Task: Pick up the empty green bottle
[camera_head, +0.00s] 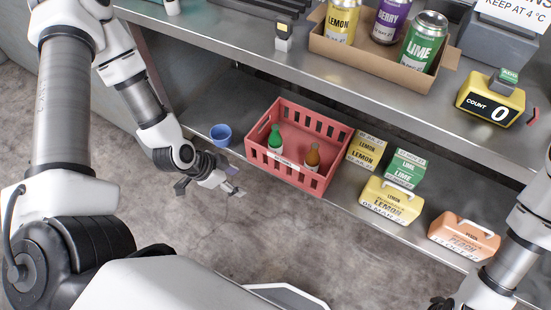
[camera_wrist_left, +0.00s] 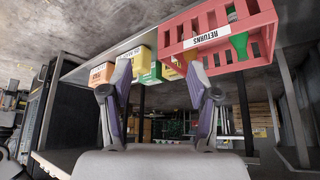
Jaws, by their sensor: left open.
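The green bottle (camera_head: 275,139) stands in the red crate (camera_head: 301,113) on the lower shelf, at the crate's left side. In the left wrist view the green bottle (camera_wrist_left: 239,42) shows through the slots of the red crate (camera_wrist_left: 262,30), which bears a RETURNS label. My left gripper (camera_head: 236,191) is open and empty, in front of and below the crate, to its left. Its two fingers (camera_wrist_left: 160,92) are spread apart in the left wrist view. Of my right arm only a part shows at the lower right; its fingertips are not clear.
A brown bottle (camera_head: 312,157) stands in the same crate. A blue cup (camera_head: 221,135) stands left of the crate. Lemon, lime and orange boxes (camera_head: 390,201) stand to its right. The upper shelf (camera_head: 225,37) overhangs, with a cardboard tray of cans (camera_head: 384,55). Floor in front is clear.

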